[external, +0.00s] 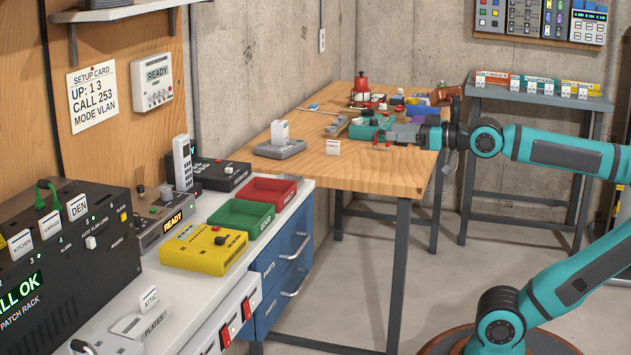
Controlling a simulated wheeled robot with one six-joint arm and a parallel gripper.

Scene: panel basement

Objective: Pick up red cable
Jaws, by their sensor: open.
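My gripper (384,139) reaches in from the right over the wooden workbench (330,178). It is open, its fingertips pointing left. No red cable can be made out for certain.
Near my gripper stand a teal box (362,131), a red-topped device (361,88) and several small parts. Red (266,191) and green (240,219) trays lie on the white counter. The bench's front right is clear.

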